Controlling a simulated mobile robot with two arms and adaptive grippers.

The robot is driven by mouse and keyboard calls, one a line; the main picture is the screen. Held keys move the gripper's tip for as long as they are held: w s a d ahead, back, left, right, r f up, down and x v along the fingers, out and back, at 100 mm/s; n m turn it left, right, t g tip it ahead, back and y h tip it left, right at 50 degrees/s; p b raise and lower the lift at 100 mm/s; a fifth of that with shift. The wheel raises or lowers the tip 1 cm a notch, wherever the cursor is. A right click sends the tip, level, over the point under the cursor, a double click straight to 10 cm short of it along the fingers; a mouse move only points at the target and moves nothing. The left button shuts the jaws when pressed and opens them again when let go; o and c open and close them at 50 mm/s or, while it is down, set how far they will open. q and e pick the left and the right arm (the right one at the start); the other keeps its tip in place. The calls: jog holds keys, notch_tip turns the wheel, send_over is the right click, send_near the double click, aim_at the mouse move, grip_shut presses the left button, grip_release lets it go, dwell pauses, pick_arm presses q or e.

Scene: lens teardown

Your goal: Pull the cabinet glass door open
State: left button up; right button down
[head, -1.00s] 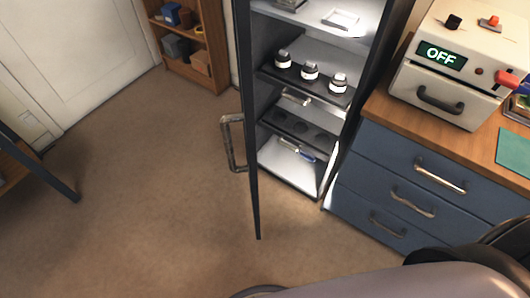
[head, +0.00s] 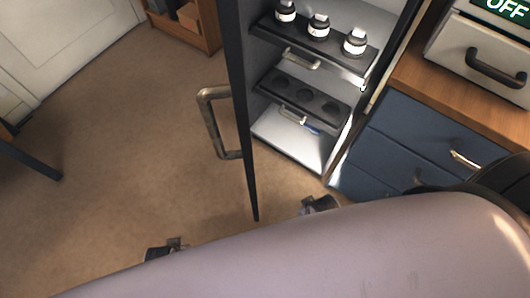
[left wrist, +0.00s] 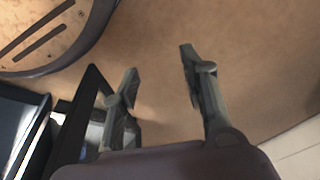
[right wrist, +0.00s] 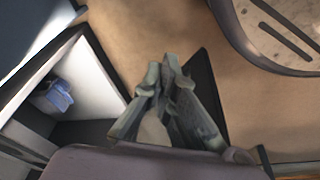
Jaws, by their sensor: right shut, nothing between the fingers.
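The glass door (head: 240,120) stands open from the cabinet (head: 295,150), seen nearly edge-on as a dark frame in the head view. Its bar handle (head: 207,125) faces left. My right gripper (head: 318,205) is low on the cabinet side of the door. In the right wrist view its fingers (right wrist: 165,72) are shut and empty, with the dark door frame (right wrist: 205,85) beside them. My left gripper (head: 165,250) is on the door's handle side, mostly hidden by my arm. In the left wrist view its fingers (left wrist: 158,65) are open and empty, near the door frame (left wrist: 92,95).
Inside the cabinet, jars (head: 318,27) stand on an upper shelf and a dark holed tray (head: 300,95) is below. Blue drawers (head: 420,140) and a boxy device (head: 485,55) are at right. Bare floor (head: 120,130) lies open to the left.

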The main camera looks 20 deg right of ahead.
jog(key=w+d+r+n+t+b, duration=0.25)
jog(key=w+r+t, duration=0.25)
jog(key=w+r, duration=0.3)
jog(key=w+d+r+n+t+b, duration=0.1)
jog(key=w+d+r+t+b, duration=0.35)
jog(key=r, duration=0.65)
jog(key=w+d+r+n+t+b, duration=0.25)
jog(key=w+r+t, duration=0.25)
jog(key=w+r, duration=0.35)
jog(key=s+a+r+n+y, duration=0.3)
jog(key=a+r+n+y, duration=0.2)
jog(key=r+n+y, duration=0.55)
jog(key=s+a+f+n+g+y, duration=0.1)
jog(key=s+f+n+g+y, duration=0.1)
jog(key=s+n+g+y, duration=0.35)
jog(key=s+a+f+n+g+y, duration=0.25)
jog(key=s+n+g, duration=0.35)
jog(key=n+g, duration=0.35)
pick_arm(q)
notch_tip(320, 180, up, 14)
jog(key=w+t, duration=0.1)
jog(key=shift+w+f+b, duration=0.15)
jog(key=shift+w+b, duration=0.15)
jog(key=shift+b, duration=0.15)
pick_arm(e)
jog(key=w+a, duration=0.2)
jog(key=a, duration=1)
jog(key=shift+w+a+f+t+h, duration=0.15)
jog(key=shift+w+t+h, duration=0.05)
jog(key=shift+t+h, duration=0.2)
